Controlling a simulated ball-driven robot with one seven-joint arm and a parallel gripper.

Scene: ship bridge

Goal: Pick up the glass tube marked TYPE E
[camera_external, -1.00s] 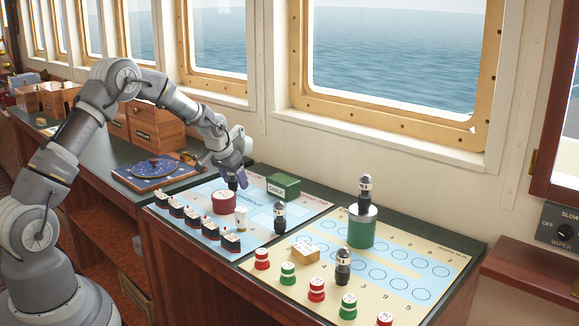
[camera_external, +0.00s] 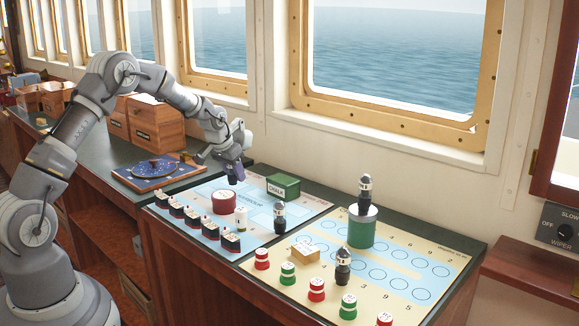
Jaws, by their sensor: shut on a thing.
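My gripper (camera_external: 236,172) is shut on a dark tube (camera_external: 232,180), mostly hidden by the fingers, and holds it just above the red cylinder (camera_external: 223,201) on the blue chart. The held tube's marking cannot be read. Three similar dark tubes with pale label bands stand upright: one on the right part of the blue chart (camera_external: 279,213), one on top of the green cylinder (camera_external: 365,188), and one on the yellow chart (camera_external: 343,264). Their markings are too small to read, so I cannot tell which is TYPE E.
A green CHALK box (camera_external: 283,186) stands right of my gripper. A small white cup (camera_external: 240,217) and a row of black-and-white blocks (camera_external: 192,220) stand in front. Red and green pieces (camera_external: 288,273) and a tan block (camera_external: 305,252) occupy the yellow chart. Windows rise behind.

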